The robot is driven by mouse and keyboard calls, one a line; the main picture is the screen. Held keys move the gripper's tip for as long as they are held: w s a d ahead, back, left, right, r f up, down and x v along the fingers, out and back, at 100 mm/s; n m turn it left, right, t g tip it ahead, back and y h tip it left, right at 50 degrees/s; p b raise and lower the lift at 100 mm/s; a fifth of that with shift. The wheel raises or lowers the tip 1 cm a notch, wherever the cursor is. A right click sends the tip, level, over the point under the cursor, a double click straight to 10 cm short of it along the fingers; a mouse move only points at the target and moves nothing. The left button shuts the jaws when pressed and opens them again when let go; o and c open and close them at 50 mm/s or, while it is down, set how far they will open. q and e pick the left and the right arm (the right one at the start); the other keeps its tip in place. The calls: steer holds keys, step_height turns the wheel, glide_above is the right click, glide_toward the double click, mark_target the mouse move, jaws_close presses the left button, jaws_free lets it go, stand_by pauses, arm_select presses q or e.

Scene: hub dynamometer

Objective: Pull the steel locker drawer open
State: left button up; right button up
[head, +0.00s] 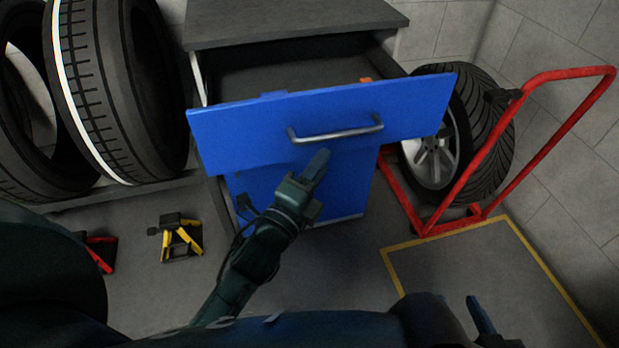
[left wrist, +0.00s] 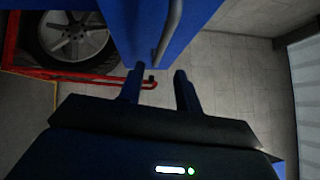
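The locker (head: 295,20) has a grey top and blue fronts. Its top drawer (head: 235,132) stands pulled out, its dark inside showing behind the blue front. A steel bar handle (head: 337,135) runs across that front; it also shows in the left wrist view (left wrist: 174,28). My left gripper (head: 316,165) is just below the handle in front of the drawer. In the left wrist view its two fingers (left wrist: 159,80) are apart, with nothing seen between them and the handle beyond their tips. My right gripper (head: 483,322) is low at the right, partly cut off by the frame edge.
A red hand truck (head: 545,150) and a wheel with tyre (head: 487,135) stand close right of the drawer. Large tyres (head: 115,85) stand at the left. A yellow jack stand (head: 180,238) and a red one (head: 101,252) are on the floor. A yellow-outlined floor area (head: 480,270) lies at the right.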

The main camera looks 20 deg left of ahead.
arm_select(q)
steer(key=shift+v, duration=1.65)
